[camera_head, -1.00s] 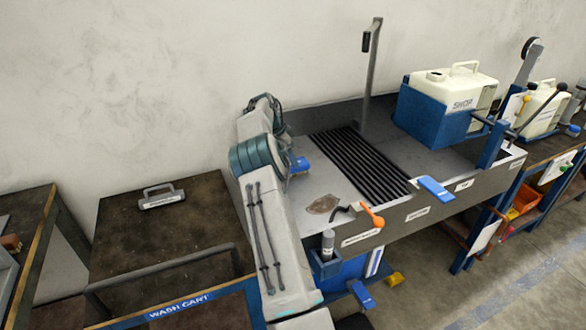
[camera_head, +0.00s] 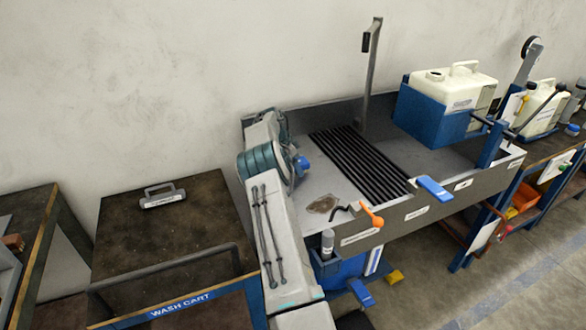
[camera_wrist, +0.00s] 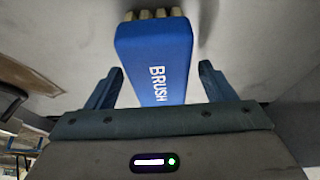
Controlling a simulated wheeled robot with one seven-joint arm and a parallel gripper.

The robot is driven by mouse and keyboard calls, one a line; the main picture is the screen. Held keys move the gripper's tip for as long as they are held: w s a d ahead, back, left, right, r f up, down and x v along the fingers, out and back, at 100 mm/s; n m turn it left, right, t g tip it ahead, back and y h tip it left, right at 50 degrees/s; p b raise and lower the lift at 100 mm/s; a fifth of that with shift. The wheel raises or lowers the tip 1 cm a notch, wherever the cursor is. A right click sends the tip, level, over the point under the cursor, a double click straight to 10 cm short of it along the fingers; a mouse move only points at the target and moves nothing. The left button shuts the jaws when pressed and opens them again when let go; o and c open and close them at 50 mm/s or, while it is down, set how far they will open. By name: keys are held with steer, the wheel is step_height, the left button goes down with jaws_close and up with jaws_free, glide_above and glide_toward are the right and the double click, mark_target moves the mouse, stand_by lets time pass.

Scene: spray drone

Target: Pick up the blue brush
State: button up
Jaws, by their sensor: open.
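The blue brush (camera_wrist: 152,60), marked "BRUSH" on its face, shows large in the wrist view, with pale bristles at its far end. My gripper (camera_wrist: 157,80) is open, with one dark blue finger on each side of the brush in the picture. A gap shows between the brush and each finger, and the brush's near end is hidden behind the gripper body. In the head view, a small blue piece, seemingly the brush (camera_head: 302,163), shows past my arm over the sink's left part. My gripper is hidden there behind the arm.
The grey sink bench (camera_head: 340,240) has black slats (camera_head: 358,160) in its middle and an upright post (camera_head: 372,70) behind. An orange-handled tool (camera_head: 372,216) sits at the front edge. A white tank (camera_head: 465,88) stands right. The wash cart (camera_head: 165,245) is left.

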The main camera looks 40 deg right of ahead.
steer(key=shift+f, duration=0.2)
steer(key=c, duration=1.1)
steer(key=shift+r, duration=0.55)
step_height(320, 180, up, 10)
steer(key=shift+f, duration=0.2)
steer(key=shift+o, duration=0.6)
